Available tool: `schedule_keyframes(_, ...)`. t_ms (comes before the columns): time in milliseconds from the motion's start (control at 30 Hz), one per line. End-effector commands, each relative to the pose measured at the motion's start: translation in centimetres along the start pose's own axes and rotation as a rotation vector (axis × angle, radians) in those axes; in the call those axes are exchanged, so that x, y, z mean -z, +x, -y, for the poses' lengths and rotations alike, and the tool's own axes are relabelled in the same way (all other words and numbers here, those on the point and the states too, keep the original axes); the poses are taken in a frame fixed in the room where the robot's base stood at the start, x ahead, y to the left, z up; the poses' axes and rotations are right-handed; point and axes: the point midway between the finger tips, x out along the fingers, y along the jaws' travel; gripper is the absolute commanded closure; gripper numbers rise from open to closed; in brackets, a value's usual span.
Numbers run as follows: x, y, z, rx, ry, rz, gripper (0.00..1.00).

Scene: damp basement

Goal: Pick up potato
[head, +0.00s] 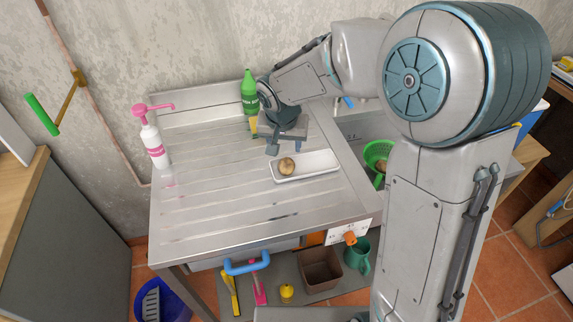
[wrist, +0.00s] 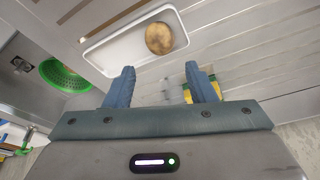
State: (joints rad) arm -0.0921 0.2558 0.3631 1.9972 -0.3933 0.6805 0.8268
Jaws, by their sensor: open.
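A brown potato (head: 287,166) lies at the left end of a white shallow tray (head: 318,166) on the metal draining table. In the wrist view the potato (wrist: 159,38) sits at the right end of the tray (wrist: 110,56), beyond my fingertips. My gripper (head: 273,148) is just behind and left of the potato, above the table. In the wrist view my gripper (wrist: 161,80) has its two blue fingers apart with nothing between them. It does not touch the potato.
A green bottle (head: 249,94) stands at the back beside my gripper. A white pump bottle (head: 152,140) with a pink top stands at the left edge. A green colander (head: 377,152) sits in the sink on the right. The table's left and front are clear.

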Motion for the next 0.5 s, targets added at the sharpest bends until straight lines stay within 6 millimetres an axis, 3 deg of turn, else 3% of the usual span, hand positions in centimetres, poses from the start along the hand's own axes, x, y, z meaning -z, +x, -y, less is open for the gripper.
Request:
schedule_keyframes(200, -0.1, 4.2, 0.0, -0.001, -0.004, 0.005, 0.50)
schedule_keyframes(500, -0.1, 6.3, 0.0, -0.001, -0.002, 0.002, 0.50)
